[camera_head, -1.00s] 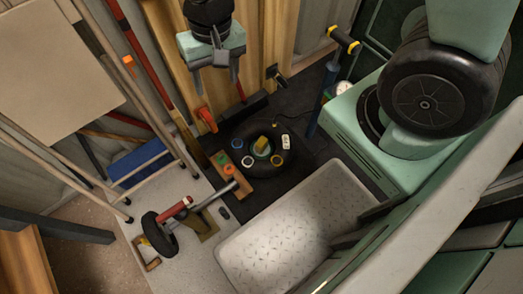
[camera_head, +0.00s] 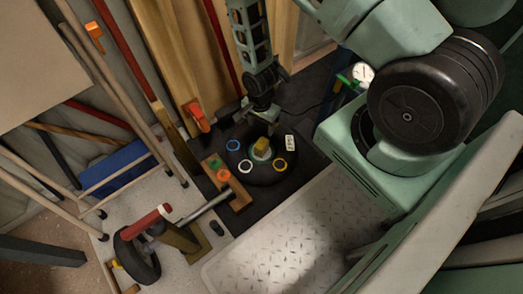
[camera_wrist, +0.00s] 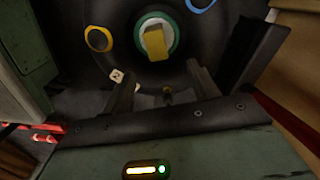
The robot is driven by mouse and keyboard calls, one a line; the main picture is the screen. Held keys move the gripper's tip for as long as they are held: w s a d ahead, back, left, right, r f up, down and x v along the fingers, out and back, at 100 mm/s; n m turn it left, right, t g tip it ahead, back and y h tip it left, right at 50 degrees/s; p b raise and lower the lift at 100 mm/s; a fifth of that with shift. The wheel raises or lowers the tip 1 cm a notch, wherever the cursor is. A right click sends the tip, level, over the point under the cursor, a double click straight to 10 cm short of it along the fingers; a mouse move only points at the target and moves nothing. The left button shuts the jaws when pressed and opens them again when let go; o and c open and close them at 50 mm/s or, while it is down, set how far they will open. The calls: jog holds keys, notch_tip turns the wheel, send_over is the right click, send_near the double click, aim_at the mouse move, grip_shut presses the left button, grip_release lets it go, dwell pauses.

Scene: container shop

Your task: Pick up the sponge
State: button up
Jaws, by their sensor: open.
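The yellow sponge (camera_head: 261,144) sits at the middle of a black tyre (camera_head: 253,177) lying flat on the dark floor mat. A pale round piece with a green rim (camera_head: 262,156) is under or around the sponge; I cannot tell which. In the wrist view the sponge (camera_wrist: 157,43) shows ahead of the fingertips, a little left of centre. My gripper (camera_head: 264,114) is above the tyre's far side, apart from the sponge. In the wrist view my gripper (camera_wrist: 162,80) has its fingers spread with nothing between them.
Blue rings (camera_head: 233,145), yellow ring (camera_head: 280,165) and a white numbered tile (camera_head: 290,142) lie around the sponge on the tyre. A wooden block with coloured caps (camera_head: 223,174) is at left. A metal plate (camera_head: 285,245) lies in front. Boards (camera_head: 165,50) lean behind.

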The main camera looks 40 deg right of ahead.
aim_at(262, 143)
notch_tip(262, 143, down, 8)
jog(key=b, duration=0.3)
jog(key=shift+r+b, duration=0.15)
jog(key=shift+b, duration=0.2)
jog(key=f+b, duration=0.4)
jog(key=f, duration=0.1)
jog(key=shift+s+a, duration=0.1)
jog(key=shift+s, duration=0.3)
jog(key=c, duration=1.1)
